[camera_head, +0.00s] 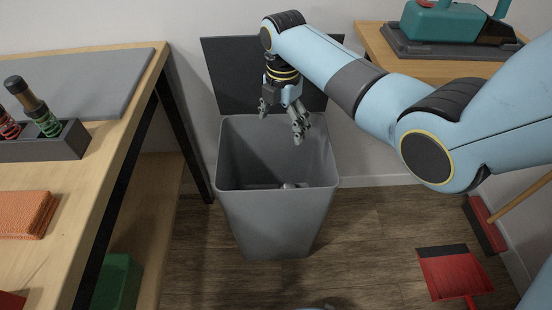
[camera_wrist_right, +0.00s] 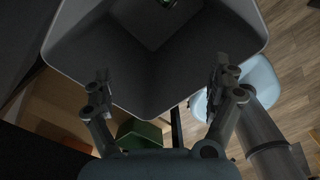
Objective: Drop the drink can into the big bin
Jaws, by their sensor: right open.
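The big bin (camera_head: 275,220) is grey and square, standing on the floor with its dark lid (camera_head: 225,75) raised against the wall. It also fills the upper part of the right wrist view (camera_wrist_right: 85,50). My right gripper (camera_head: 281,122) hangs above the bin's opening, fingers spread and pointing down, with nothing between them. A small silvery object (camera_head: 290,185) lies low inside the bin. In the right wrist view a shiny bit with some green (camera_wrist_right: 168,3) shows at the top edge, inside the bin; it may be the drink can, only partly seen. My left gripper is not in view.
A wooden workbench (camera_head: 85,170) stands left of the bin, with a grey mat, a holder of shock absorbers and an orange block. A side table (camera_head: 375,45) with a teal machine stands at the right. A red dustpan (camera_head: 455,270) lies on the floor.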

